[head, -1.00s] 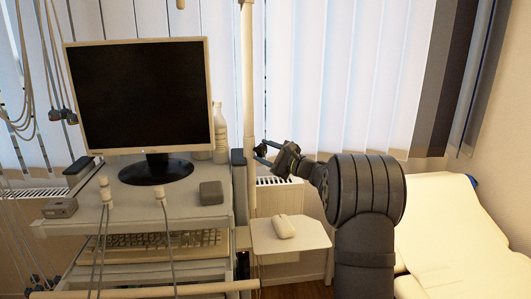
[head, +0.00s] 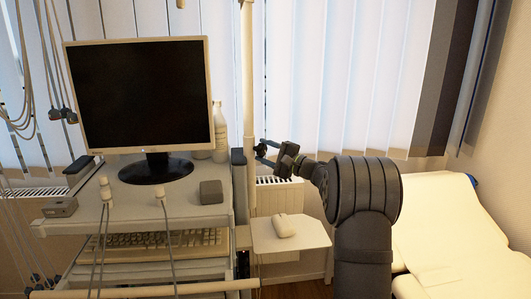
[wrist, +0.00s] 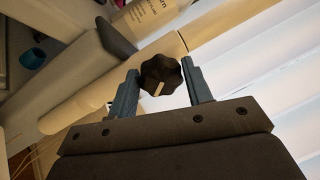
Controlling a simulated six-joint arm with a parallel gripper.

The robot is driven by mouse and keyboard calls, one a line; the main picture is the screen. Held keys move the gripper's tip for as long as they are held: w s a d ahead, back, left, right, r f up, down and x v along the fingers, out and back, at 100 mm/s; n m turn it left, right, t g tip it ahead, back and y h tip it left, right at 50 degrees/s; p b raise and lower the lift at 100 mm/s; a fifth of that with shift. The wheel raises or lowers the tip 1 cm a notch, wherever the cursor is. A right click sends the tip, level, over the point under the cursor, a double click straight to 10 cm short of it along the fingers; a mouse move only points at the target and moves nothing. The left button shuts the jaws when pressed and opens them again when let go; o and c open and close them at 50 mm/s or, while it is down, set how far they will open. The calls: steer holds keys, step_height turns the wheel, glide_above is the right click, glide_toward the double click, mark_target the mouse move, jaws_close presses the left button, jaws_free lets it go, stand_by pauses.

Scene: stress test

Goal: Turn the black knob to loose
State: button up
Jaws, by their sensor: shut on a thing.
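The black knob (wrist: 161,75) is a lobed, star-shaped knob with a pale pointer mark, seen in the wrist view in front of a cream pole. The mark points down towards my gripper's palm and slightly left. My gripper (wrist: 161,78) has one blue-grey finger on each side of the knob and is shut on it. In the head view my gripper (head: 264,151) reaches left to the cream upright pole (head: 249,110). The knob is too small and too covered by the fingers to make out clearly there. No loose or tight label is readable.
A monitor (head: 138,95) stands on a cart (head: 135,215) to the left, with a keyboard (head: 165,240) below. A small shelf (head: 305,240) with a mouse (head: 283,226) is below my gripper. A cream couch (head: 450,230) is at right. Window blinds hang behind.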

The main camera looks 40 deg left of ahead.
steer(key=shift+f, duration=0.1)
steer(key=o, duration=0.9)
steer(key=shift+o, duration=0.2)
steer(key=w+d+f, duration=0.1)
steer(key=d, duration=0.7)
steer(key=d+f, duration=0.1)
steer(key=d, duration=0.8)
steer(key=shift+w+f, duration=0.3)
steer(key=shift+w, duration=0.05)
steer(key=a+r, duration=0.1)
steer(key=a, duration=0.4)
steer(key=s+a+r, duration=0.1)
steer(key=a, duration=1.1)
steer(key=shift+s+r, duration=0.35)
steer(key=shift+r, duration=0.05)
steer(key=shift+d, duration=0.1)
